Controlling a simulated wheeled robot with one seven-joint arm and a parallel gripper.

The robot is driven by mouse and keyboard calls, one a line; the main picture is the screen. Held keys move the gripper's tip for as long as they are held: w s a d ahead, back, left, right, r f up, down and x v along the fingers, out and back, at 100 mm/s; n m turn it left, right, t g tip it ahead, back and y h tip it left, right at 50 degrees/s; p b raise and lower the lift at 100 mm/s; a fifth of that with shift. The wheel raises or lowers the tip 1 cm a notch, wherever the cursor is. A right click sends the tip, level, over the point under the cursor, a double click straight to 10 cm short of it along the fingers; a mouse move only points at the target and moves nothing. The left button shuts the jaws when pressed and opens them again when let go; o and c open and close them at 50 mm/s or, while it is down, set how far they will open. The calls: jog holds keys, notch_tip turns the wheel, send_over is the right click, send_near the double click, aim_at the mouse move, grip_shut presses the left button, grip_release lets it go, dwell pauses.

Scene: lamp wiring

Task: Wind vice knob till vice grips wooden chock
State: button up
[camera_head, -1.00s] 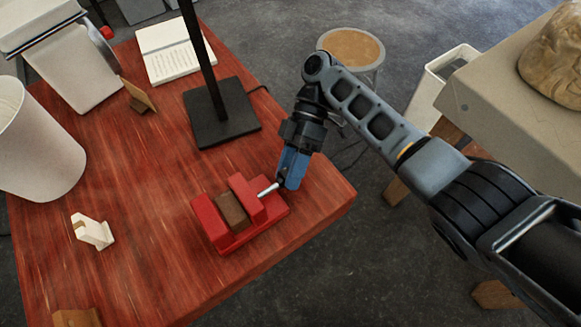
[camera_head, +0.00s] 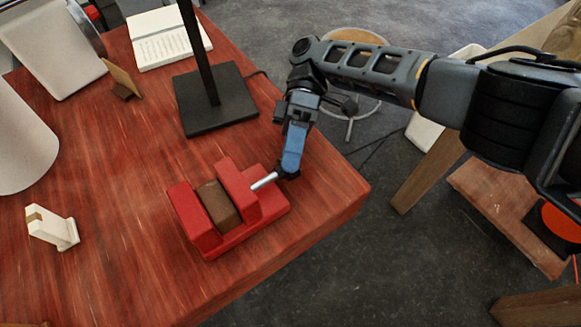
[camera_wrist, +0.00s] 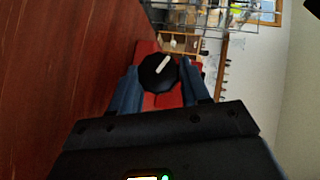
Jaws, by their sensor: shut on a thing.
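The red vice (camera_head: 240,242) sits near the front right edge of the table, and part of it shows in the wrist view (camera_wrist: 146,48). The brown wooden chock (camera_head: 218,206) stands between its two jaws; I cannot tell whether a gap remains there. A silver screw (camera_head: 264,181) runs from the right jaw to my gripper (camera_head: 287,174). In the wrist view, the black knob (camera_wrist: 157,73) with a white mark lies between the blue fingers of my gripper (camera_wrist: 158,80), which are shut on it. In the head view the knob is mostly hidden by the fingers.
A black lamp stand (camera_head: 215,105) rises behind the vice. A white bracket (camera_head: 53,229) stands at the left, and an open book (camera_head: 168,38) lies at the back. The red table (camera_head: 115,200) is clear between bracket and vice.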

jog(key=b, duration=0.3)
jog(key=shift+f+m+g, duration=0.3)
jog(key=shift+f, duration=0.1)
jog(key=shift+a+r+b, duration=0.1)
jog(key=shift+r+b, duration=0.15)
jog(key=shift+b, duration=0.9)
jog(key=o, duration=0.8)
jog(key=shift+c, duration=0.2)
jog(key=shift+r, duration=0.15)
